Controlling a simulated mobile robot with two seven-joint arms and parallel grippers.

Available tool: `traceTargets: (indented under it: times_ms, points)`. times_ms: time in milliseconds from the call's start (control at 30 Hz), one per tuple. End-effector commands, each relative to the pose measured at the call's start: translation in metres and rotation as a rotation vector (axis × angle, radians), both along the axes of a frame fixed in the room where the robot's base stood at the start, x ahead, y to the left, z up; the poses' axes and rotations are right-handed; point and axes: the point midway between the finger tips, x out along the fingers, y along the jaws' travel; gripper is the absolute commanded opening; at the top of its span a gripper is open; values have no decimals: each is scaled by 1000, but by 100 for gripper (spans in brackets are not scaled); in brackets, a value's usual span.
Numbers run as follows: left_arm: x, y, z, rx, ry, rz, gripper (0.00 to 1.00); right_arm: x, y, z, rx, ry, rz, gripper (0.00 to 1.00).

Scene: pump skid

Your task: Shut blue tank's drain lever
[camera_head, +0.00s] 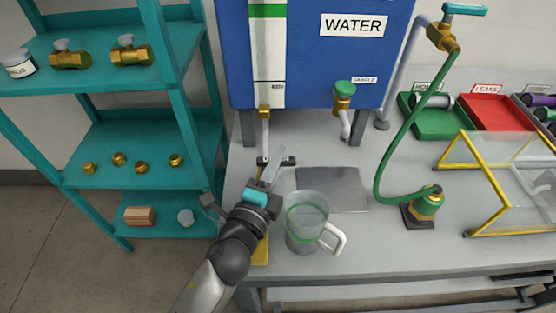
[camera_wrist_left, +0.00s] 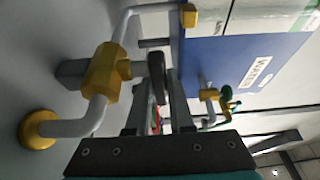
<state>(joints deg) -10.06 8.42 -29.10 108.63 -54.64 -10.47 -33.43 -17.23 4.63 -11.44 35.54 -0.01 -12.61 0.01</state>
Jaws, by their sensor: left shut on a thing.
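The blue tank (camera_head: 350,65) marked WATER stands at the back of the bench; it also shows in the left wrist view (camera_wrist_left: 225,65). A brass valve body (camera_wrist_left: 103,72) on a grey pipe shows in the left wrist view. Its dark lever (camera_wrist_left: 157,76) reaches between my fingers, with a bit of red deeper in the gap. My left gripper (camera_head: 275,166) is below the tank's left side, shut on this lever; it shows large in the wrist view (camera_wrist_left: 158,112). The gripper hides most of the valve in the head view. My right gripper is not in view.
A clear jug (camera_head: 307,222) stands just right of my left wrist, near a grey plate (camera_head: 332,190). A green-knobbed tap (camera_head: 344,92) is above. A green hose (camera_head: 388,145), yellow-framed guard (camera_head: 505,190) and teal shelf (camera_head: 140,135) stand around.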

Motion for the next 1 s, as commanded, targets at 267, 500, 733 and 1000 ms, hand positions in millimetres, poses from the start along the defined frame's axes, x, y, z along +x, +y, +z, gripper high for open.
traceTargets:
  times_ms: [267,500,733,1000]
  points:
    - [0,0,0,1,2,1,27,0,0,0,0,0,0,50]
    - [0,0,0,0,1,0,32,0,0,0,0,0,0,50]
    - [-9,3,-1,0,2,-1,32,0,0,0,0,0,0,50]
    - [-45,17,-2,-1,4,0,32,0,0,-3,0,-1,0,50]
